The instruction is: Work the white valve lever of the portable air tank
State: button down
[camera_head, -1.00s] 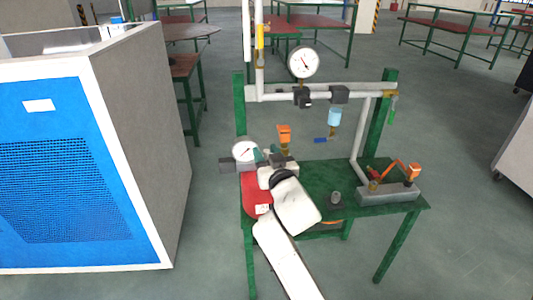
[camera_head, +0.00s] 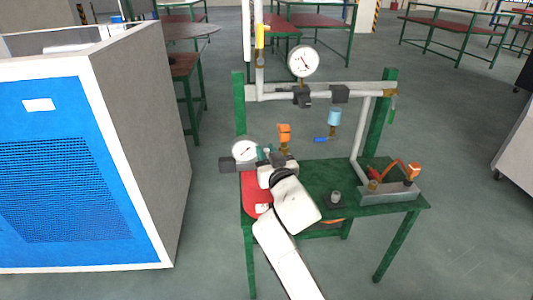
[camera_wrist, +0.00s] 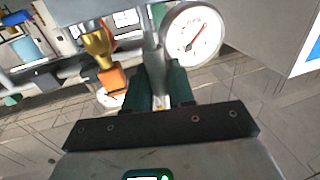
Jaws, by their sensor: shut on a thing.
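The portable air tank (camera_head: 252,190) is red and sits at the left end of the green bench, partly hidden behind my arm. Its round white gauge (camera_head: 245,150) stands above it and shows large in the wrist view (camera_wrist: 193,33). My gripper (camera_head: 264,156) is at the top of the tank, just right of the gauge. In the wrist view, its green fingers (camera_wrist: 165,88) are closed around a narrow pale piece, which appears to be the white valve lever (camera_wrist: 159,101). The fingers and gripper body hide most of the lever.
The green bench (camera_head: 345,178) carries a grey block (camera_head: 390,193) with an orange-handled fitting at right. Behind, a pipe frame holds a larger gauge (camera_head: 303,61) and valves. An orange valve (camera_head: 284,132) hangs close behind my gripper. A blue-fronted cabinet (camera_head: 60,160) stands left.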

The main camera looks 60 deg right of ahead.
jog(key=s+d+f+m+h+b, duration=0.2)
jog(key=s+f+m+b, duration=0.1)
jog(key=m+b, duration=0.7)
jog(key=s+d+f+m+g+h+b, duration=0.1)
jog(key=f+m+b, duration=0.4)
jog(key=m+b, duration=0.5)
jog(key=s+d+h+b, duration=0.1)
jog(key=s+d+b, duration=0.1)
jog(key=b, duration=0.6)
jog(key=shift+d, duration=0.15)
jog(key=shift+f+m, duration=0.1)
jog(key=shift+m, duration=0.2)
jog(key=c, duration=1.1)
grip_release()
jog(key=v, duration=1)
jog(key=shift+a+f+b, duration=0.2)
jog(key=shift+a+b, duration=0.15)
jog(key=shift+b, duration=0.1)
jog(key=shift+s, duration=0.15)
